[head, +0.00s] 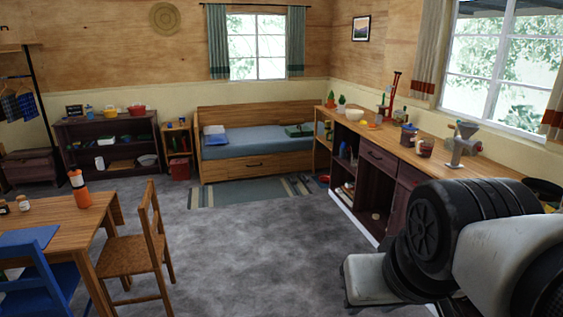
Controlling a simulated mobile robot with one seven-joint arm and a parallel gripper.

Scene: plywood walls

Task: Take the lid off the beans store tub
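A tub with a dark blue lid (409,128) stands on the wooden counter along the right wall. Its body (408,140) looks dark reddish. It may be the beans store tub, but no label is readable at this size. The lid looks seated on top. A clear jug or jar with reddish-brown contents (425,147) stands just right of it. My arm fills the lower right, in front of the near counter. Its fingertips do not show, and nothing of mine touches the tub.
A grey grinder (462,145) stands on the counter right of the tub. A table (70,215) and chair (150,245) are on the left. The grey floor (260,250) between is clear.

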